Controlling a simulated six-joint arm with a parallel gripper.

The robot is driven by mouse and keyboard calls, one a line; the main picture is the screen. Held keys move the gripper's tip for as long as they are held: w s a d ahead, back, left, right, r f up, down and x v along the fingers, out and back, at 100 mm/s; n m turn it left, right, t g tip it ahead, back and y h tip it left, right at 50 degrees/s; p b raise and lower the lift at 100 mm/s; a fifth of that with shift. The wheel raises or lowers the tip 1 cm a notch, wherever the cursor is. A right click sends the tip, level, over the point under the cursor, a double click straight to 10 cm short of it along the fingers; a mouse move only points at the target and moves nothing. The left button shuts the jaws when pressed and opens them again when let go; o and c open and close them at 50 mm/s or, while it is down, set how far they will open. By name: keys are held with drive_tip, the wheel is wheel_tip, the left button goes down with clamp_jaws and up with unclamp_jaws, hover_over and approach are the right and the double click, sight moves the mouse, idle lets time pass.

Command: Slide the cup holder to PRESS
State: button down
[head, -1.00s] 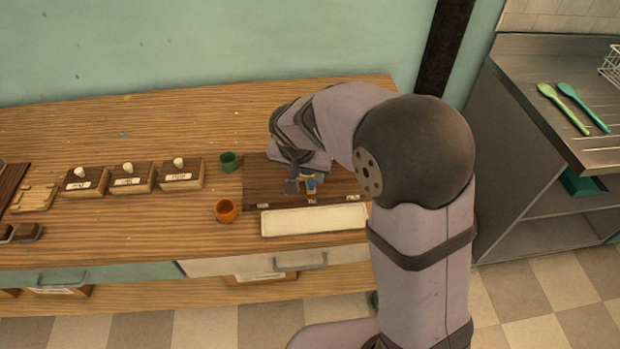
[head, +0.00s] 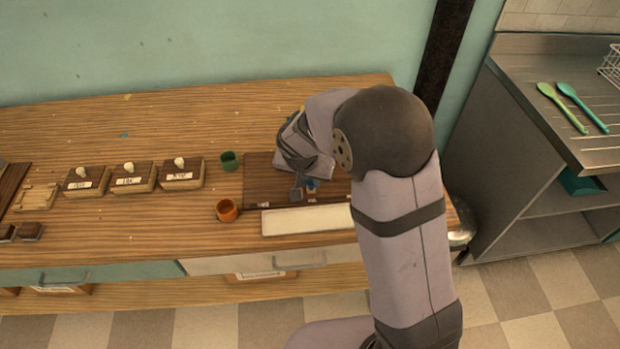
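A dark brown board (head: 258,180) with small pale labels along its front edge lies on the wooden counter. The labels are too small to read, so I cannot tell which one is PRESS. What looks like the cup holder, with a blue part (head: 312,186), shows in a small patch on the board near the middle label. My gripper (head: 299,192) is low over the board, right beside it on the left. My wrist hides most of both, and I cannot tell whether the fingers touch or grip the holder.
A green cup (head: 230,160) and an orange cup (head: 227,210) stand left of the board. A cream tray (head: 300,221) lies in front of it. Several labelled wooden boxes (head: 133,178) stand further left. The counter's back left is clear.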

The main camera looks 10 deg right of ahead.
drive_tip(key=d, duration=1.1)
drive_tip(key=shift+d, duration=0.2)
drive_tip(key=c, duration=1.6)
unclamp_jaws()
drive_tip(key=shift+d, duration=0.1)
drive_tip(key=shift+b+v, duration=0.5)
drive_tip(key=shift+v, duration=3.2)
